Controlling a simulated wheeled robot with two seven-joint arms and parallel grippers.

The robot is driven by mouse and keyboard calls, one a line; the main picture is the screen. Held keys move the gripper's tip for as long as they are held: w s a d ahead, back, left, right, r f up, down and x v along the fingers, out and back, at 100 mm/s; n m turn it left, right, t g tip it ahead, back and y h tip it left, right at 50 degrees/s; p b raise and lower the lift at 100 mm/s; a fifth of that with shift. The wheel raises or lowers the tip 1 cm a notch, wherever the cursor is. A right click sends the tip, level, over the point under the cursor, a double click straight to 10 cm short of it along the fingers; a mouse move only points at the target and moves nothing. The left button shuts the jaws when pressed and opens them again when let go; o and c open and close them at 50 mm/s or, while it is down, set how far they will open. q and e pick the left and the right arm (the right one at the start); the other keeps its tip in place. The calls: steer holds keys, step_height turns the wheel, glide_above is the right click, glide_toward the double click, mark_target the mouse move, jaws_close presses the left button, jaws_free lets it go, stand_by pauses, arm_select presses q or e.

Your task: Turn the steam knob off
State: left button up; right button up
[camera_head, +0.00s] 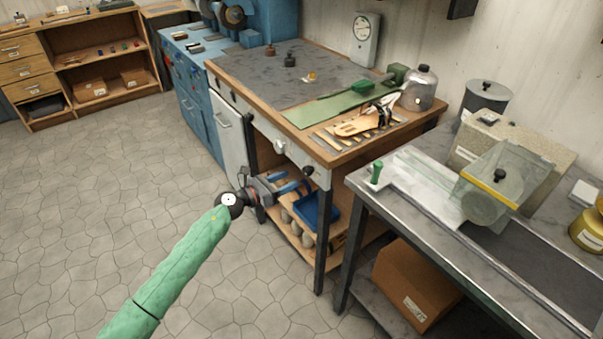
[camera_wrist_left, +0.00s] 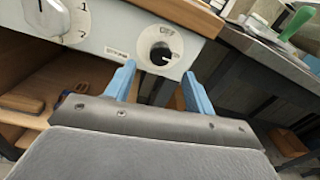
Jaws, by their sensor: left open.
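A small dark knob (camera_wrist_left: 160,54) sits in a pale ring marked OFF on the grey-white front panel (camera_wrist_left: 100,30). Its pale mark points right and does not line up with OFF; the label beside it is too small to read. In the head view the dark knob (camera_head: 308,170) is low on the bench's front. My left gripper (camera_head: 290,182) is open and empty, just in front of and below the panel. In the left wrist view its two blue fingers (camera_wrist_left: 158,72) stand to either side of the knob's lower edge, apart from it. My right gripper is not in view.
A larger white dial (camera_wrist_left: 60,18) with numbers is left of the knob. Below the panel is a wooden shelf with a blue tray (camera_head: 316,210). A grey side table (camera_head: 450,235) stands close on the right, with a cardboard box (camera_head: 415,285) beneath. The floor (camera_head: 90,210) at left is clear.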

mark_target(304, 173)
arm_select(q)
steer(key=p+x, duration=0.1)
steer(key=x, duration=0.3)
steer(key=shift+w+d+r, duration=0.15)
steer(key=shift+w+d, duration=0.1)
steer(key=shift+d, duration=0.1)
steer(key=shift+w+d, duration=0.35)
steer(key=shift+d, duration=0.25)
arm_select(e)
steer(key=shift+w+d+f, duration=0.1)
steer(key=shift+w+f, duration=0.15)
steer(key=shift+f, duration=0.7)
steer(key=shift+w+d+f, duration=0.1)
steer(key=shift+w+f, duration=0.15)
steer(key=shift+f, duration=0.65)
arm_select(q)
steer(key=c, duration=1)
